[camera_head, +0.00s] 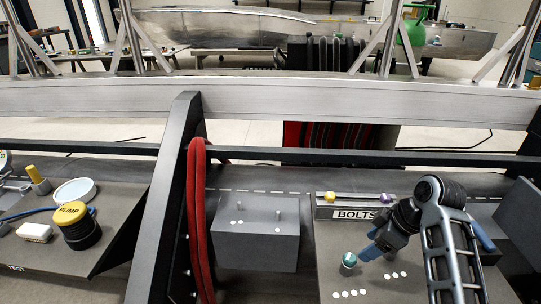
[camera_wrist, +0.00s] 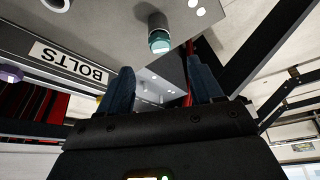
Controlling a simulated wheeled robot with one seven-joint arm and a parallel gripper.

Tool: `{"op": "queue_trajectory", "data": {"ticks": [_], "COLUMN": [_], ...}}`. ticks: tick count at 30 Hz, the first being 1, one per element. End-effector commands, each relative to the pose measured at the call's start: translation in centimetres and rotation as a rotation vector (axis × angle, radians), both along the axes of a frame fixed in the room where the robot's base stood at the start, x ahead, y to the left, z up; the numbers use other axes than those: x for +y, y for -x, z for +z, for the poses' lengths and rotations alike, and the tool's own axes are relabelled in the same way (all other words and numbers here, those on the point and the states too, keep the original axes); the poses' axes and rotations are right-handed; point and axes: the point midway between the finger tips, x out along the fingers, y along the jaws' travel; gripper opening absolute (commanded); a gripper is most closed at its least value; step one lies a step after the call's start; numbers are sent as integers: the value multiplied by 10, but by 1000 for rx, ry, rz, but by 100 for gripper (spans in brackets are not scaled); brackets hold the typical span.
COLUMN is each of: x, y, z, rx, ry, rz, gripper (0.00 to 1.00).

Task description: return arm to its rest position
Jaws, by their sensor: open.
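My arm reaches in from the right of the head view. My gripper (camera_head: 370,252) is above the right-hand table, close to a teal-topped peg (camera_head: 349,260). In the wrist view, my gripper (camera_wrist: 161,75) has its two blue fingers spread apart with nothing held between them. The teal-topped piece (camera_wrist: 160,42) shows beyond the fingertips, standing on the grey surface. In the head view only part of the gripper shows, and the teal piece appears just left of the fingertip; I cannot tell the exact gap.
A BOLTS rail (camera_head: 352,214) with yellow and purple knobs lies behind my gripper. A grey block (camera_head: 256,245) with two pins stands to the left.

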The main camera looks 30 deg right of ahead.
Motion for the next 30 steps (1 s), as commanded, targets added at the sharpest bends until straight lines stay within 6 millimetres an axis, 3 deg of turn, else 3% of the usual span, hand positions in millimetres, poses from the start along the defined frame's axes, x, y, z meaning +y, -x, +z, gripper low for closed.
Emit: {"op": "queue_trajectory", "data": {"ticks": [4, 7, 14, 18, 23, 30], "x": [2, 15, 84, 124, 161, 197], "y": [0, 0, 15, 37, 73, 136], "z": [-2, -10, -48, -62, -64, -40], "rx": [-2, -16, -120, -199, -295, -458], "ry": [0, -1, 5, 12, 14, 5], "rz": [-3, -21, -161, -258, -351, -449], "gripper": [65, 65, 65, 65, 65, 65]}}
